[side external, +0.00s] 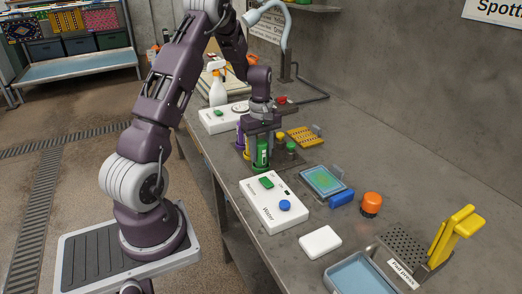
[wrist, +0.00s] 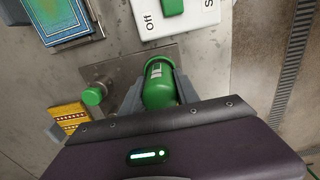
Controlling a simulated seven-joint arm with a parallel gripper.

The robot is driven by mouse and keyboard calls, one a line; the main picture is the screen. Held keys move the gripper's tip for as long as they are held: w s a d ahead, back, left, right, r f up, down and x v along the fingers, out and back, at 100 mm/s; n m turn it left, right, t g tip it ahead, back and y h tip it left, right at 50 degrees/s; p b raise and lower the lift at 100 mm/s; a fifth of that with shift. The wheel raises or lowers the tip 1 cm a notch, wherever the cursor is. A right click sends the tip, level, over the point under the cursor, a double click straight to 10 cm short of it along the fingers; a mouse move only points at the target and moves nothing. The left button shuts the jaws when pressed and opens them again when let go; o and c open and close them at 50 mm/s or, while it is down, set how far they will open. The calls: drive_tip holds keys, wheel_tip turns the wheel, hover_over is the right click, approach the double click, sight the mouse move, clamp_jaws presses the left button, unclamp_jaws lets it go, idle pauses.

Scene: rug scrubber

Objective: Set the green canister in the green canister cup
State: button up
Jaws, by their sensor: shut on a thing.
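The green canister (side external: 262,153) is held upright between the fingers of my gripper (side external: 262,143), low over the near end of a dark holder plate (side external: 286,165). In the wrist view the canister (wrist: 160,84) sits between the two grey fingers (wrist: 160,95), its rounded green end showing. I cannot tell whether its base is in a cup, touches the plate or hangs just above it. A green-topped post (side external: 291,146) stands on the plate beside it, also seen in the wrist view (wrist: 93,95).
A white box with a green switch and blue knob (side external: 272,200) lies just in front of the holder. A yellow-topped post (side external: 280,136) and a yellow rack (side external: 305,136) stand behind.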

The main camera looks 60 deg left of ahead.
sight(261, 141)
drive_tip(key=shift+f, duration=0.1)
drive_tip(key=o, duration=1.3)
drive_tip(key=shift+o, duration=0.2)
wheel_tip(261, 141, up, 7)
drive_tip(key=shift+r, duration=0.65)
